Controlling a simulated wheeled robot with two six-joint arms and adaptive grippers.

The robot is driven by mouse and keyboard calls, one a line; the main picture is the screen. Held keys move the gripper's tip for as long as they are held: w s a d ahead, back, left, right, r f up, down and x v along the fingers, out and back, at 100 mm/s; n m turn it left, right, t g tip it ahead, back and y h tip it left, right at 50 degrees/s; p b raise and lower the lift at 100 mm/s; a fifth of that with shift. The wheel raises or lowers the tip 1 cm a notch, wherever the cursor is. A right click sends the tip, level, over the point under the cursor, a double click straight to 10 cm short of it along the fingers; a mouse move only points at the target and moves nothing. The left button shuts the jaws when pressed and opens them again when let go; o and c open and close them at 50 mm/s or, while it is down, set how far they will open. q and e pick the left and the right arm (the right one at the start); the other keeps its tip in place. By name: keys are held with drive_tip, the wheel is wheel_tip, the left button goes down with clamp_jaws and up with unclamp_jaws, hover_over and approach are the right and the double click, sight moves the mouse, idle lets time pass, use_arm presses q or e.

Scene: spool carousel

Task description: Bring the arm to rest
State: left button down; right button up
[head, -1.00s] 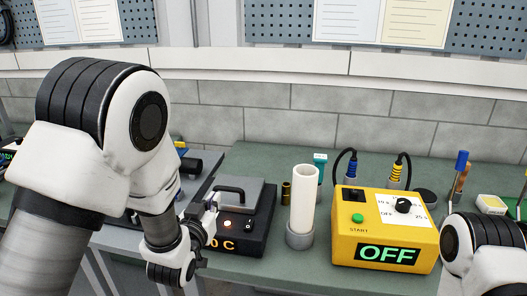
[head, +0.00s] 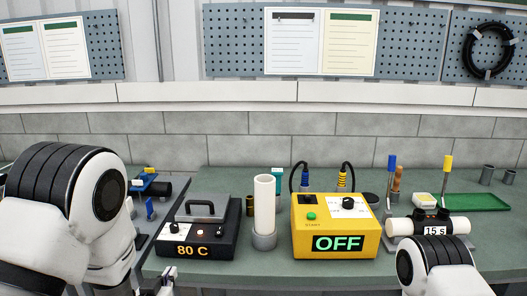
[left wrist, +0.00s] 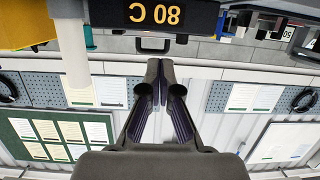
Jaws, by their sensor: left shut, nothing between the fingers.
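My left arm (head: 75,215) comes in at the left of the head view, folded, with its wrist low near the bottom edge. My left gripper (left wrist: 161,80) shows in the left wrist view, its two dark fingers together and empty. It is apart from the bench devices; the hot plate with the "80 C" display (left wrist: 154,14) appears upside down beyond the fingertips. My right arm (head: 440,265) shows only as a white and black joint at the lower right; its gripper is out of view.
On the green bench stand the hot plate (head: 205,240), a white tube (head: 264,205) in a grey base, a yellow box (head: 335,220) reading "OFF", and a white device (head: 405,227) reading "15 s". A green tray (head: 480,202) lies at right. A pegboard wall is behind.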

use_arm(q)
drive_tip(key=s+a+f+n+g, duration=0.15)
drive_tip(key=s+f+g, duration=0.25)
drive_tip(key=s+f, duration=0.6)
drive_tip(key=s+a+f+m+g, duration=0.15)
drive_tip(key=s+f+g, duration=0.25)
drive_tip(key=s+f, duration=0.65)
drive_tip(key=s+f+g, duration=0.3)
drive_tip(key=s, duration=0.4)
drive_tip(key=s+f+g, duration=0.4)
drive_tip(key=s, duration=0.3)
